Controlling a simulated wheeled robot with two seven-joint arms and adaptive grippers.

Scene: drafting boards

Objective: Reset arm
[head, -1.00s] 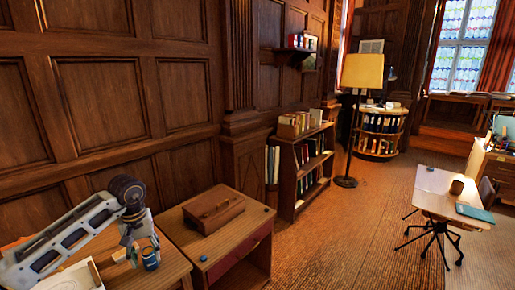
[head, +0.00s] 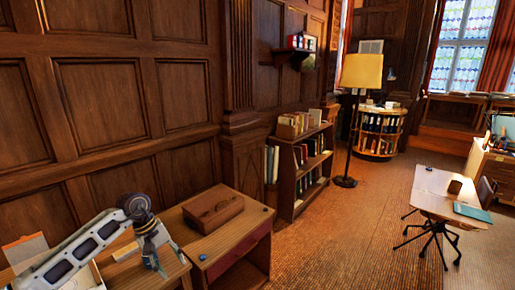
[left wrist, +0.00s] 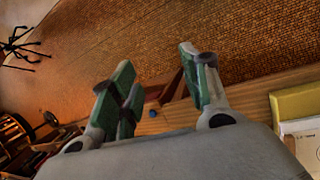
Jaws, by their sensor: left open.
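My left arm comes in from the lower left in the head view. My left gripper (head: 156,264) points down over the right part of a wooden desk (head: 175,275) and looks empty. In the left wrist view its green-padded fingers (left wrist: 158,88) are spread apart with nothing between them. A small blue round thing (left wrist: 152,113) on a wooden edge shows beyond the gap between the fingers. The desk surface right under the gripper is partly hidden by the gripper. My right gripper is not in view.
A side table (head: 235,228) with a brown wooden box (head: 213,212) stands right of the desk. A low bookshelf (head: 302,168), a floor lamp (head: 361,75) and a white-topped table (head: 438,187) stand farther off. The floor (head: 340,240) between is clear.

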